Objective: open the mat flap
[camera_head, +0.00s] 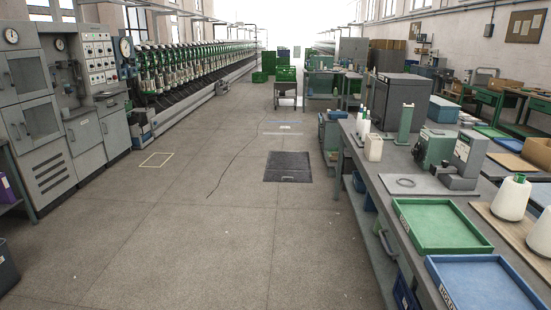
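A dark grey mat (289,163) lies flat on the concrete floor, a little right of the middle of the view. Its near edge has a strip that looks slightly different from the rest, with a small light mark on it. I cannot tell from this distance whether that strip is a flap or whether any part is folded over. Neither of my grippers is in view.
A long workbench (382,202) on the right holds a green tray (440,227), a blue tray (484,285) and yarn cones. Control cabinets (35,120) and a winding machine line the left. A thin dark cable (233,160) crosses the floor. The floor before the mat is clear.

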